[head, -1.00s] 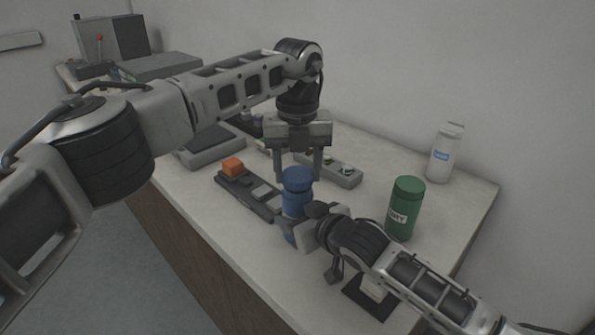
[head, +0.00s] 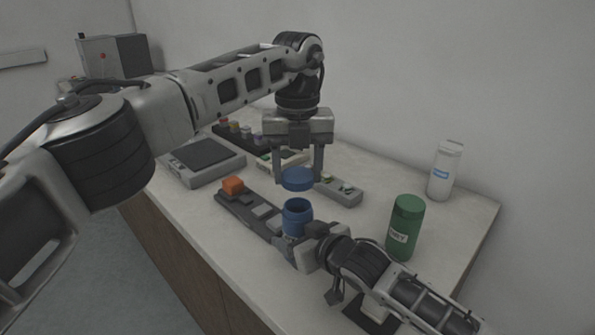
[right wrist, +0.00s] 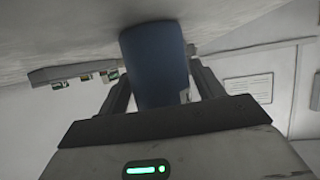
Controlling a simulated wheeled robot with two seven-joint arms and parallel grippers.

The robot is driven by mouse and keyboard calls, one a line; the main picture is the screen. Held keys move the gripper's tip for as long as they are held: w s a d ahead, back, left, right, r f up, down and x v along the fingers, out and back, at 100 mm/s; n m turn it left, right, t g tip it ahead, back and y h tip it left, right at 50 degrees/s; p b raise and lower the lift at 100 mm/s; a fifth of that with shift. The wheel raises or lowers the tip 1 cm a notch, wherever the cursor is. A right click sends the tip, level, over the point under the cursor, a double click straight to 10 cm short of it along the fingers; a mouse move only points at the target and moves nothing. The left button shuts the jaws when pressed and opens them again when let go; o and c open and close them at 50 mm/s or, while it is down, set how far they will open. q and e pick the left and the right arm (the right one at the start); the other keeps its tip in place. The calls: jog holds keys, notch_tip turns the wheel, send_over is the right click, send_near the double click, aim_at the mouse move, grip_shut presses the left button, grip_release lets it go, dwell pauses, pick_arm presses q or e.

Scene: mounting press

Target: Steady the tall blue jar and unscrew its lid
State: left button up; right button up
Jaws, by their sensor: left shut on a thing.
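The tall blue jar (head: 297,217) stands upright on the bench with its open mouth showing in the head view. Its blue lid (head: 298,180) is off, held level a short way above the mouth. My left gripper (head: 298,170) points down and is shut on the lid, one finger on each side. My right gripper (head: 300,243) reaches the jar low from the right and is shut on its body. In the right wrist view the jar's blue wall (right wrist: 155,62) fills the space between the two fingers. The jar's lower part is partly hidden by my right gripper in the head view.
A green jar (head: 404,230) stands to the right, and a white bottle (head: 445,171) behind it. A dark tray (head: 240,208) with an orange block (head: 232,185) lies left of the blue jar. A grey strip (head: 345,193) lies behind.

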jog(key=shift+o, duration=0.7)
